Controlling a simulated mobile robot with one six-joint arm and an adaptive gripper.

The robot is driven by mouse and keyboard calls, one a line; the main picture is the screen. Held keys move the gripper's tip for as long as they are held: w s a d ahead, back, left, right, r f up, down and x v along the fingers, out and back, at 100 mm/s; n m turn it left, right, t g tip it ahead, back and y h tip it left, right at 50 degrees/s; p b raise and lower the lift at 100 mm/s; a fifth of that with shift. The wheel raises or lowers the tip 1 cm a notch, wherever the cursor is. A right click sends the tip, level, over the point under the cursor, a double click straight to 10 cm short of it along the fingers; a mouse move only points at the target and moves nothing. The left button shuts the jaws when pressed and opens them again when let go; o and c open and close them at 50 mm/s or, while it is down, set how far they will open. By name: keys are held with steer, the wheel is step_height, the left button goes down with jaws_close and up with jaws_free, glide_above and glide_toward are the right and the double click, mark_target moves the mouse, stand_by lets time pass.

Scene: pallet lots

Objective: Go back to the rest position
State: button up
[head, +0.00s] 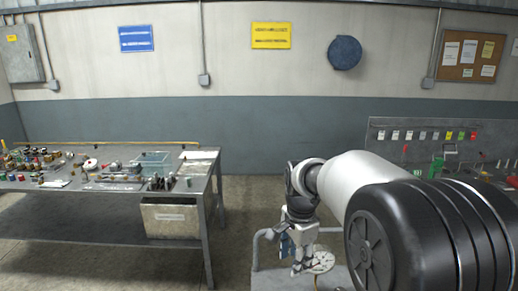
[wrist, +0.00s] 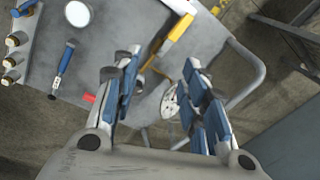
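My gripper (head: 300,266) hangs from my arm at the lower middle of the head view, fingers downward, above a small grey cart. In the wrist view my gripper (wrist: 160,65) shows its two blue-padded fingers spread well apart. Nothing is held between them. The grey cart top (wrist: 112,38) lies below, with a yellow-handled tool (wrist: 180,27) and a white disc (wrist: 171,103) seen beyond and between the fingers. The white disc also shows in the head view (head: 322,262). My arm hides much of the cart in the head view.
A long workbench (head: 207,178) with many small parts and a clear bin (head: 151,161) stands at the left. A tool board (head: 420,134) is at the right. Floor (head: 250,195) is open between. A blue-handled tool (wrist: 62,66) lies on the cart, left of my fingers.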

steer(key=s+d+r+n+t, duration=0.1)
steer(key=s+d+r+n, duration=0.15)
steer(key=s+r, duration=0.4)
steer(key=s+d+r+n+t, duration=0.1)
steer(key=s+r+n, duration=0.25)
steer(key=s, duration=0.55)
steer(key=s+f+n, duration=0.1)
steer(key=s+n, duration=0.2)
steer(key=s, duration=0.4)
steer(key=s+d+f+n+t, duration=0.1)
steer(key=s+f+n, duration=0.1)
steer(key=s+n, duration=0.2)
steer(key=s, duration=0.3)
steer(key=shift+s+d+f, duration=0.15)
steer(key=shift+s+f, duration=0.05)
steer(key=shift+f, duration=0.1)
steer(key=shift+c, duration=0.8)
steer(key=shift+d, duration=0.1)
